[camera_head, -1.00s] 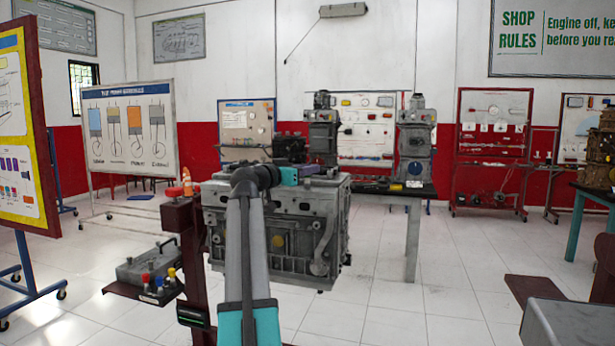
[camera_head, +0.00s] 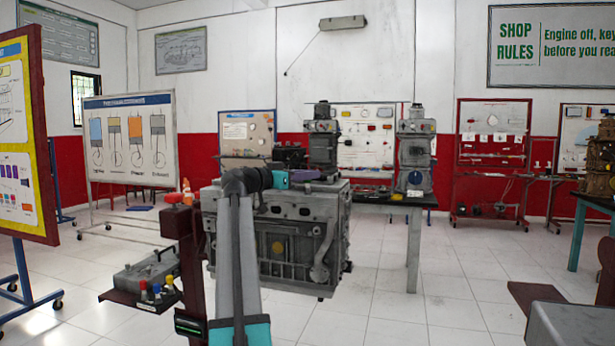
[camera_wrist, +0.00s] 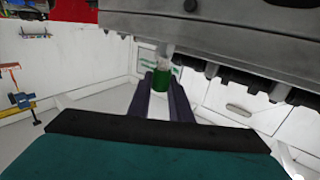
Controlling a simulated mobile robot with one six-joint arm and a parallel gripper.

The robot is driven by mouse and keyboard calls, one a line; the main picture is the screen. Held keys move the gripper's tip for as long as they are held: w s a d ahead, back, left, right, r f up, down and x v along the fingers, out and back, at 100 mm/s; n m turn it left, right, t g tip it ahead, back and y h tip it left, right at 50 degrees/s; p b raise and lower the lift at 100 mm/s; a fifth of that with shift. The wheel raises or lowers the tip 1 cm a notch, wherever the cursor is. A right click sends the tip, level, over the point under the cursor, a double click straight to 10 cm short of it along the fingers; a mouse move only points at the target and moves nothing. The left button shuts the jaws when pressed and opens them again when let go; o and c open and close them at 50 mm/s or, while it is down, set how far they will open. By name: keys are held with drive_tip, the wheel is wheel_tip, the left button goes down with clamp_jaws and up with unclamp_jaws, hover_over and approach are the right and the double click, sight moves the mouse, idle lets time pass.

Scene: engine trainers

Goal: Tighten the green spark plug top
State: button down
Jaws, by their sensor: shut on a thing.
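The green spark plug top (camera_wrist: 160,82) shows in the wrist view between the two dark fingers of my gripper (camera_wrist: 160,92). My gripper is shut on it. A pale grey piece shows just above the green top, close to the underside edge of a large grey metal body. I cannot tell whether the top is fully seated. In the head view my gripper (camera_head: 306,175) is at the upper face of the grey engine block (camera_head: 290,245), at the end of my arm. The green top is not discernible there.
A dark red post (camera_head: 183,260) stands just left of the block and my arm. A tray (camera_head: 135,300) with a grey box and small coloured caps is at its left. A table (camera_head: 412,240) with engine parts stands behind at the right. Open floor lies at the right.

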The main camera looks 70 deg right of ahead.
drive_tip(key=c, duration=1.6)
unclamp_jaws()
drive_tip(key=p+v, duration=0.1)
drive_tip(key=v, duration=1.2)
drive_tip(key=shift+w+a+f, duration=0.1)
drive_tip(key=shift+w+a, duration=0.1)
drive_tip(key=shift+a, duration=0.1)
drive_tip(key=shift+w+p, duration=0.1)
drive_tip(key=shift+p, duration=0.2)
